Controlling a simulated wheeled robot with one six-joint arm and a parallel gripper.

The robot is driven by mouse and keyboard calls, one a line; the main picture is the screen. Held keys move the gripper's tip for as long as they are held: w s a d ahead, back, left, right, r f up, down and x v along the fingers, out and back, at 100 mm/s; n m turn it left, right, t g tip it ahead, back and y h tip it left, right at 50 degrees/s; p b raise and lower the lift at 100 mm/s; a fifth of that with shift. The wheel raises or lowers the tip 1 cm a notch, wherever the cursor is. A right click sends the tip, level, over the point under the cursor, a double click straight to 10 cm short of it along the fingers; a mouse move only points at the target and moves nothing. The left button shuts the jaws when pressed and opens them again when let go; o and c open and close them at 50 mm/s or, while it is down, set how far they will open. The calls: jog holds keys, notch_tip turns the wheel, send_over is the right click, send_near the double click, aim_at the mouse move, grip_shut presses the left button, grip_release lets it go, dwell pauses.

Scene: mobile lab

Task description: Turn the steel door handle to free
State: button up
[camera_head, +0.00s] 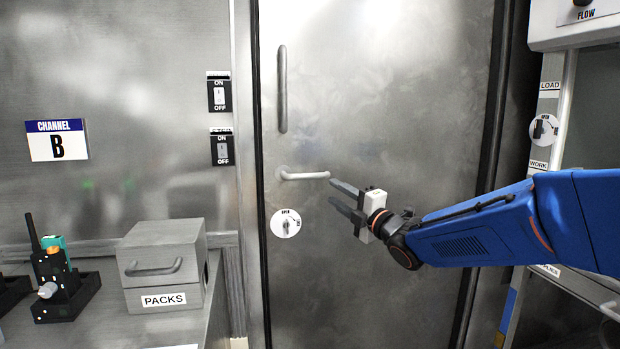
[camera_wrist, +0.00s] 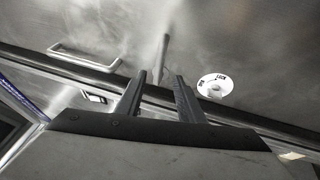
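The steel door handle (camera_head: 304,175) is a short lever on the metal door (camera_head: 400,110), lying about level and pointing right. My gripper (camera_head: 332,192) is just right of and slightly below the lever's free end in the head view. Its two dark fingers are apart, with nothing held. In the wrist view the lever (camera_wrist: 163,55) stands ahead of the fingertips (camera_wrist: 161,75), roughly in line with the gap between them. I cannot tell the exact distance between them. A round dial (camera_head: 286,223) with a small knob sits below the lever, and it also shows in the wrist view (camera_wrist: 215,85).
A long vertical pull bar (camera_head: 282,88) is above the lever. Left of the door are two wall switches (camera_head: 218,94) (camera_head: 222,148) and a "CHANNEL B" sign (camera_head: 57,140). A "PACKS" box (camera_head: 163,266) and a black holder (camera_head: 66,298) stand on the left counter. A shelf frame (camera_head: 560,110) is at right.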

aim_at(312, 178)
jog(key=x, duration=1.3)
jog(key=shift+w+a, duration=0.15)
jog(key=shift+w, duration=0.05)
grip_shut()
